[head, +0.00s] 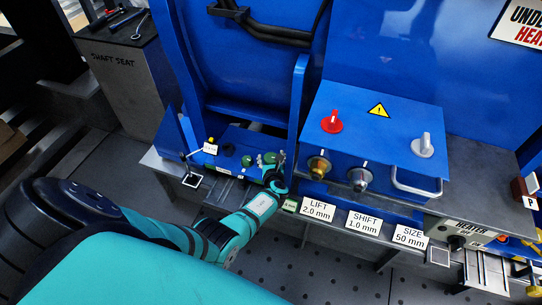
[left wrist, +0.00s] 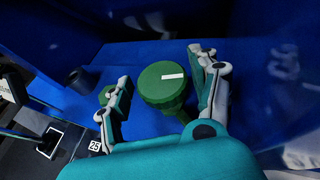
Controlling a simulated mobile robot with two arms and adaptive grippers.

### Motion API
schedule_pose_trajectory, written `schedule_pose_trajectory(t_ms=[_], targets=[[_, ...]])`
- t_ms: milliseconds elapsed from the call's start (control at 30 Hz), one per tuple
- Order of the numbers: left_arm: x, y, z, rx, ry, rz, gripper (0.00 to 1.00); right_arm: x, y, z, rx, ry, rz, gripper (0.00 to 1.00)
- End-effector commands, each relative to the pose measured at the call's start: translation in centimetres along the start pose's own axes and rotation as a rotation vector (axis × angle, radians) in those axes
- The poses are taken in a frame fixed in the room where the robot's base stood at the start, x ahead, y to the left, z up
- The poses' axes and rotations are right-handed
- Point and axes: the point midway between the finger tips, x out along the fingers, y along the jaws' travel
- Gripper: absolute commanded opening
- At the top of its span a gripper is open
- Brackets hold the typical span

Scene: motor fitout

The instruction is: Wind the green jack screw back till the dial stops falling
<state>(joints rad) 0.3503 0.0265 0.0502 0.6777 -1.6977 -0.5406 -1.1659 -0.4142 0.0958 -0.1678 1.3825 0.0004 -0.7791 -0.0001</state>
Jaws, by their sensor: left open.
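The green jack screw shows in the left wrist view as a round green knob (left wrist: 163,85) with a white mark on its face. In the head view a green knob (head: 270,157) sits on the blue bracket, right by my left gripper (head: 274,168). In the left wrist view my left gripper (left wrist: 160,68) is open, with one finger on either side of the knob. Gaps show between the knob and both fingers. I cannot make out the dial or its reading. My right gripper is not in view.
A second green knob (head: 247,161) is to the left. The blue control box (head: 375,135) at right carries a red knob (head: 332,121), a grey knob (head: 423,145) and a handle (head: 416,187). Labels such as the LIFT plate (head: 318,209) line the front edge.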

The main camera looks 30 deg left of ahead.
Motion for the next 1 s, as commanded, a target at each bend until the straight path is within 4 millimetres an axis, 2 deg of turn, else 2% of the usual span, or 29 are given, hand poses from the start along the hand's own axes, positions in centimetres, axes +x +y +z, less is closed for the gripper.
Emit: schedule_pose_trajectory(t_ms=[267,733,1000], targets=[[-0.9,-0.1,1.9,-0.007,0.0,0.0,0.62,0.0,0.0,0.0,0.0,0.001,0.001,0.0],[-3.4,0.1,8.1,-0.006,-0.003,0.002,0.62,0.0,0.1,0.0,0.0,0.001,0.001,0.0],[-3.8,0.1,9.2,-0.002,-0.001,0.0,0.62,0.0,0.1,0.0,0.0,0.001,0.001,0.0]])
